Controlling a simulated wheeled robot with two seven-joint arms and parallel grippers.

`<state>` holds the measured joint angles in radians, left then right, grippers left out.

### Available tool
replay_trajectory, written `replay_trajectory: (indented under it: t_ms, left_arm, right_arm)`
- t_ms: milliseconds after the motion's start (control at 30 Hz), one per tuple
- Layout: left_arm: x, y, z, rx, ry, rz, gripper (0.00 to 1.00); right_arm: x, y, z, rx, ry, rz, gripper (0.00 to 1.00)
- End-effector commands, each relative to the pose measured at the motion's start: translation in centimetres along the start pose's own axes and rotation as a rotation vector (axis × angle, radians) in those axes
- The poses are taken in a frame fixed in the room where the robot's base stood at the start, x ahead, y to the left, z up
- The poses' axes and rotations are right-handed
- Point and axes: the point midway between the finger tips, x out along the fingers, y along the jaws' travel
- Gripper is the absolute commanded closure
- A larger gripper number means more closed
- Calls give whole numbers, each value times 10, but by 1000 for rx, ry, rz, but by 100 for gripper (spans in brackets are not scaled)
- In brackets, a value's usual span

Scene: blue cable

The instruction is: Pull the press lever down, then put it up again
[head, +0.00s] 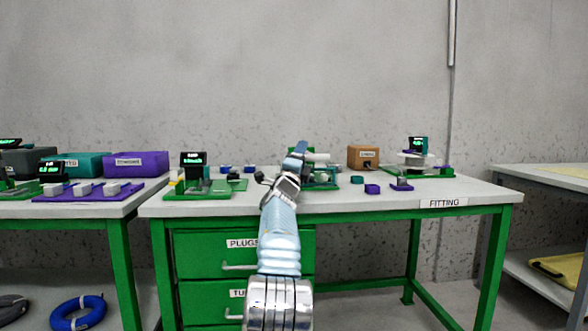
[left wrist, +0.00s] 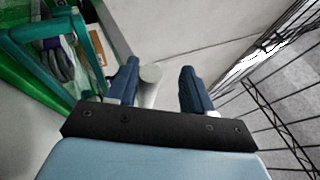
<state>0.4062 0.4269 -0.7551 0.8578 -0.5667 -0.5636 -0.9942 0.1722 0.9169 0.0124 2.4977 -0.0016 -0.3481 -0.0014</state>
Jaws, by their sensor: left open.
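The press (head: 322,180) appears to be the green device on the fitting bench, partly hidden behind my left gripper. A pale cylindrical part (head: 318,157) sticks out to the right near its top; I cannot tell if it is the lever. My left gripper (head: 300,147) is open in front of the device. In the left wrist view, a pale rounded rod end (left wrist: 150,75) shows between the open fingers (left wrist: 157,88), nearer the left finger. I cannot tell whether they touch. A green frame (left wrist: 50,60) stands at the left there. My right gripper is not in view.
A green device with a display (head: 198,185) stands left on the bench, another display device (head: 418,160) at the right. An orange-brown box (head: 363,156) and small purple and teal blocks (head: 372,189) lie between. The bench's front right (head: 460,190) is clear.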

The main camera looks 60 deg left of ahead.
Motion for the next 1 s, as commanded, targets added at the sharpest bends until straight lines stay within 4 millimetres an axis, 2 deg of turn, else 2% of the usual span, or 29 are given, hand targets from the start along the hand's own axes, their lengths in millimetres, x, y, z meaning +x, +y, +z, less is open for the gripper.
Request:
replay_trajectory:
  t_ms: [33, 267, 367, 600, 767, 1000]
  left_arm:
    - [-7, 3, -9, -12, 13, -8, 52]
    - [-58, 2, -3, -16, 5, -12, 52]
    - [-81, 0, -2, -14, 3, -11, 52]
    - [-119, -3, 3, -8, -2, -9, 52]
    - [-131, -3, 3, -3, -3, -9, 52]
    - [-133, -3, 3, -2, -3, -8, 52]
  right_arm:
    - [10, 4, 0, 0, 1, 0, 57]
    - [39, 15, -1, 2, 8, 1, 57]
    - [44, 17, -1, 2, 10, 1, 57]
    - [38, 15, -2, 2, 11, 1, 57]
    - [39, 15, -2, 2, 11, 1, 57]
    - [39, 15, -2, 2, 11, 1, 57]
